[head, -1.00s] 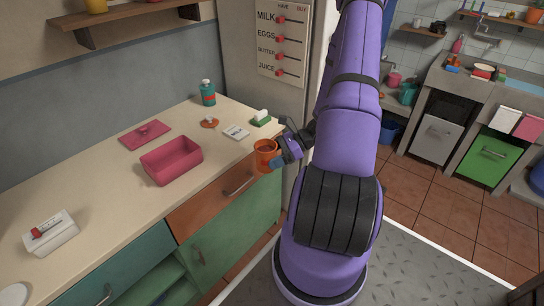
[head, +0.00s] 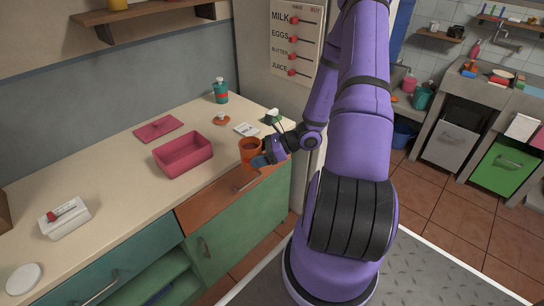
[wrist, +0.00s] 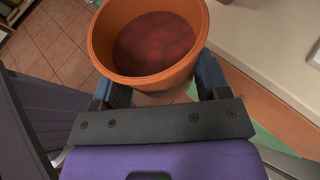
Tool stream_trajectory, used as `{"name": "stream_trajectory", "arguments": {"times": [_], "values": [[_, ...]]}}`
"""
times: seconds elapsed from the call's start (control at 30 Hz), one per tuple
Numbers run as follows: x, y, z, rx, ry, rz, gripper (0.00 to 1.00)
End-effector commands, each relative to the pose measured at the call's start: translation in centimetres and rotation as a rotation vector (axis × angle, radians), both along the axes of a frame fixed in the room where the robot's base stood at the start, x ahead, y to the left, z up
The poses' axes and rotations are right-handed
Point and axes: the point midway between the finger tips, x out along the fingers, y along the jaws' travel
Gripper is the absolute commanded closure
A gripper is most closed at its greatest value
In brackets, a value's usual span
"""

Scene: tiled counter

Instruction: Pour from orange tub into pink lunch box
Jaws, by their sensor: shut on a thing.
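The orange tub (head: 249,147) is upright at the counter's front edge, right of the pink lunch box. In the wrist view the tub (wrist: 148,68) sits between the fingers, with reddish-brown contents inside. My gripper (head: 262,158) is shut on the tub; in the wrist view its blue fingers (wrist: 158,85) flank the tub. The pink lunch box (head: 184,155) stands open on the counter to the left of the tub. A flat pink lid (head: 158,128) lies behind the box. I cannot tell how far the tub is above the counter.
An orange lid with a knob (head: 221,119), a white card (head: 246,129), a green-and-white sponge (head: 272,117) and a teal bottle (head: 220,91) stand behind the tub. A white container (head: 64,217) is at the left. The counter between tub and lunch box is clear.

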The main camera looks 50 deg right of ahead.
Motion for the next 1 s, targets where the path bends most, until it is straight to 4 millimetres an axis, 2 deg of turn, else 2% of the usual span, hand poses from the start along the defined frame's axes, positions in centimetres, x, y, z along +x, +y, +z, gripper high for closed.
{"name": "stream_trajectory", "arguments": {"times": [0.43,0.6,0.9,1.0], "values": [[10.6,10.1,1.7,0.0,-0.003,-0.175,0.67],[14.3,13.4,2.3,-0.001,-0.004,-0.244,0.67],[19.2,17.8,3.1,0.0,-0.003,-0.337,0.67],[18.9,17.6,2.8,-0.005,0.002,-0.338,0.67]]}}
